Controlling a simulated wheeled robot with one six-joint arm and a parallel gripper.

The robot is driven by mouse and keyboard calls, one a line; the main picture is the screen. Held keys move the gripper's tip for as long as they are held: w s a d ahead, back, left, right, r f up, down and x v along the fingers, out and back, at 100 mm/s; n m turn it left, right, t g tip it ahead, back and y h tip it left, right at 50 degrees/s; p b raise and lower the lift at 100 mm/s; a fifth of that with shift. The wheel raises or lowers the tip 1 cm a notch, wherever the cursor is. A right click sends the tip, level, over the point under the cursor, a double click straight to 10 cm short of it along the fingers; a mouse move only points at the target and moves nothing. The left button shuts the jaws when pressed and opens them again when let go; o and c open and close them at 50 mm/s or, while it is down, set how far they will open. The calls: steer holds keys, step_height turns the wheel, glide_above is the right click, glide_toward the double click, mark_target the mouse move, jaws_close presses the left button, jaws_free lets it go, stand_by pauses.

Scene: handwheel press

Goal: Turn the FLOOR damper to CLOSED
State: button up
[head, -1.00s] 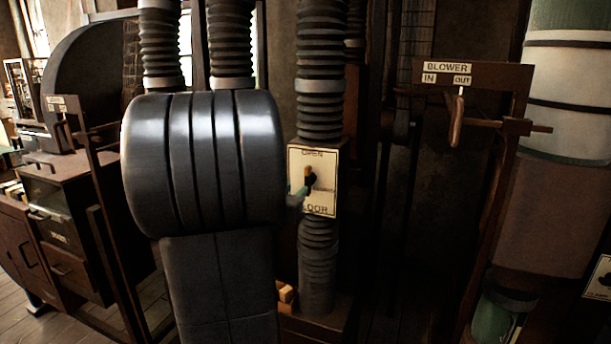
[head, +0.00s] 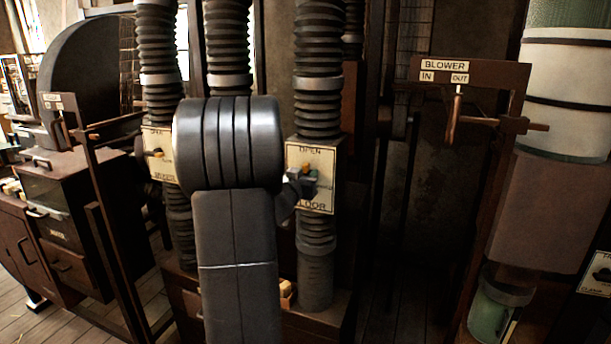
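The FLOOR damper plate (head: 325,160) is cream, on a ribbed vertical duct right of my arm in the head view. OPEN is printed at its top and FLOOR at its bottom; a small mark at its right side is too small to read. The damper's handle shows only as a small tan bit (head: 306,168) at the plate's middle, and its direction is mostly hidden. My gripper (head: 303,182) is at the handle, in front of the plate. I cannot tell whether its fingers are open or closed on the handle.
My arm covers the space left of the plate. Another damper plate (head: 158,145) with a handle is on the left duct. The BLOWER frame (head: 484,75) with its lever (head: 454,118) stands at the right. A dark cabinet (head: 70,205) stands at the far left.

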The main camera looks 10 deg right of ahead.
steer(key=c, duration=0.4)
steer(key=shift+o, duration=0.2)
steer(key=m+b, duration=0.1)
steer(key=m, duration=0.2)
steer(key=m+b, duration=0.1)
steer(key=shift+s+d+f+m+b, duration=0.1)
steer(key=shift+d+f+m+b, duration=0.15)
steer(key=shift+m+b, duration=0.1)
steer(key=m+b, duration=0.1)
steer(key=m, duration=0.1)
steer(key=m+b, duration=0.1)
steer(key=m, duration=0.1)
steer(key=shift+s+d+f+m, duration=0.1)
steer(key=shift+s+d+m, duration=0.05)
steer(key=shift+m, duration=0.1)
steer(key=shift+s+d+f+m+b, duration=0.1)
steer(key=shift+f+m+b, duration=0.1)
steer(key=shift+m+b, duration=1.55)
steer(key=shift+d+f+m+b, duration=0.15)
steer(key=shift+m+b, duration=0.65)
steer(key=shift+m, duration=1.85)
steer(key=shift+a, duration=0.1)
